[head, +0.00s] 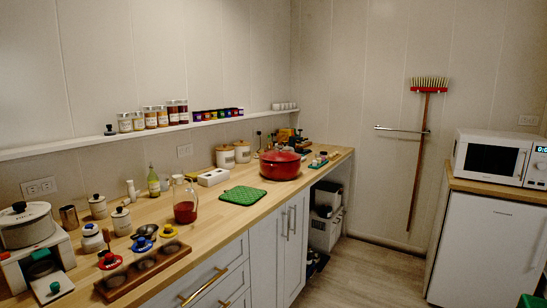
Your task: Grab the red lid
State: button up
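A small red lid (110,261) with a dark knob lies on the wooden counter at the lower left in the head view. It is beside the left end of a wooden tray (113,292) with several round hollows. A blue lid (141,244) and a yellow lid (168,231) lie behind the tray, to the right of the red one. A large red pot (281,165) stands farther back on the counter with a red cover (280,155) on it. My gripper is not in this view.
A green lid (54,287) rests on a white appliance at the far left. Floor (360,277) is clear at right.

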aim_at(279, 155)
jog(key=z, duration=0.2)
jog(key=i, duration=2.9)
jog(key=z, duration=0.05)
